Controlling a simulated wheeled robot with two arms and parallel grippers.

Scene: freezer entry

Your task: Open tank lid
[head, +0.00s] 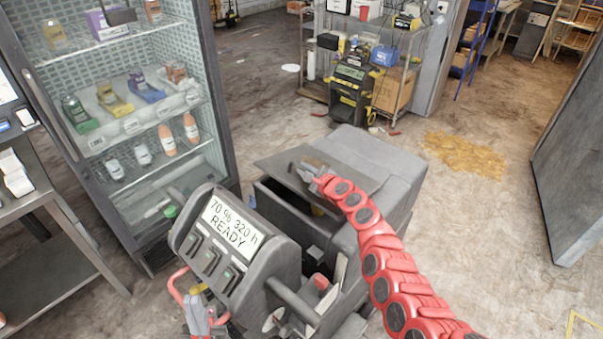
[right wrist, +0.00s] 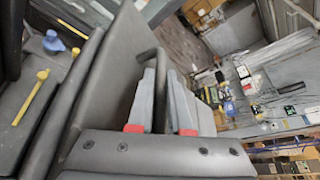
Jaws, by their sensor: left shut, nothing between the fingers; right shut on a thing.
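The grey floor machine (head: 375,155) stands mid-floor, its slanted panel (head: 225,240) reading "70% 320 h READY". Its tank lid (head: 279,160) is a flat dark grey plate, raised and tilted above a dark opening (head: 285,202). In the right wrist view the fingers (right wrist: 162,100) are beside the large grey lid panel (right wrist: 110,75). My left gripper (head: 200,318) is low beside the control panel, shut and empty, partly cut off by the picture edge.
A glass-door fridge (head: 150,110) with bottles and packs stands at the left, beside a metal table (head: 45,235). A shelf rack (head: 410,60) and a black-yellow unit (head: 350,90) stand behind. A grey panel (head: 575,170) is at the right. The floor between is free, with a yellow-brown spill (head: 465,152).

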